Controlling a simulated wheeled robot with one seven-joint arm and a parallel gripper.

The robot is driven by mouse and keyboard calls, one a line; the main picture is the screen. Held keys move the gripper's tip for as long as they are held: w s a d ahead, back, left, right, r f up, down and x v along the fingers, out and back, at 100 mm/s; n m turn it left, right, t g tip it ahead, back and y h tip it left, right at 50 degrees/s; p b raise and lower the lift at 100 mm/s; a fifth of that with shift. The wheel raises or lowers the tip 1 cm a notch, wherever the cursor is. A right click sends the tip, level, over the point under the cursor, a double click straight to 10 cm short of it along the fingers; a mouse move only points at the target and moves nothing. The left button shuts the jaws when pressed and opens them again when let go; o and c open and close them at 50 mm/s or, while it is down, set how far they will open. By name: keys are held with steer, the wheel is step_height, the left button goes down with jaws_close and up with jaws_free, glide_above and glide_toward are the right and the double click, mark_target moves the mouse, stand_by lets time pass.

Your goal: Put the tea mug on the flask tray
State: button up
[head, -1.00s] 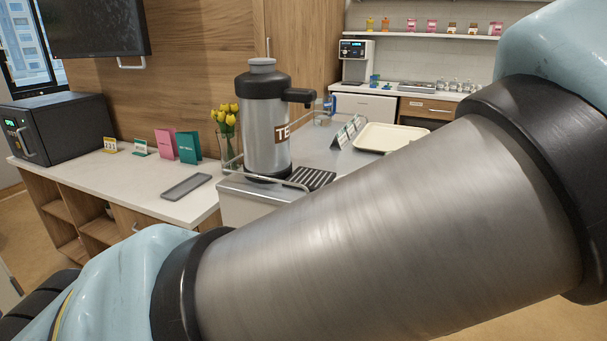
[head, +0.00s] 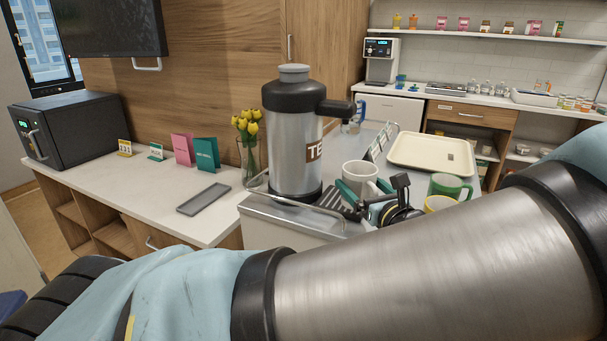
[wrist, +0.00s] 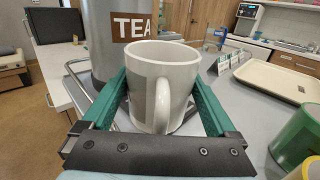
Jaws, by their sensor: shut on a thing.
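The pale tea mug (head: 360,171) is upright between the green fingers of my gripper (head: 366,188) beside the tea flask (head: 295,150). The wrist view shows the mug (wrist: 146,90) held from both sides, its handle towards the camera, with my gripper's fingers (wrist: 160,84) shut on it. The big steel flask with black top and TEA label stands just behind the mug, to the left. A dark slatted tray (head: 331,199) lies at the flask's foot, partly hidden by my gripper. I cannot tell whether the mug touches anything below.
A metal rail (head: 318,211) runs along the trolley's near edge. A green mug (head: 449,186) and a yellow mug (head: 438,203) stand to the right. A cream tray (head: 432,153) and small cards (head: 380,141) are behind. A grey tray (head: 203,199) lies on the left counter.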

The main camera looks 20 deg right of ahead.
steer(key=w+p, duration=0.1)
steer(key=w, duration=0.6)
steer(key=shift+a+p, duration=0.15)
steer(key=shift+p, duration=0.15)
steer(key=shift+w+f+p, duration=0.35)
steer(key=shift+f+p, duration=0.1)
steer(key=shift+f, duration=0.25)
steer(key=shift+w+f+p, duration=0.3)
steer(key=shift+f+p, duration=0.15)
steer(key=shift+f, duration=0.6)
steer(key=shift+f, duration=0.1)
steer(key=o, duration=1.3)
steer(key=shift+f, duration=0.1)
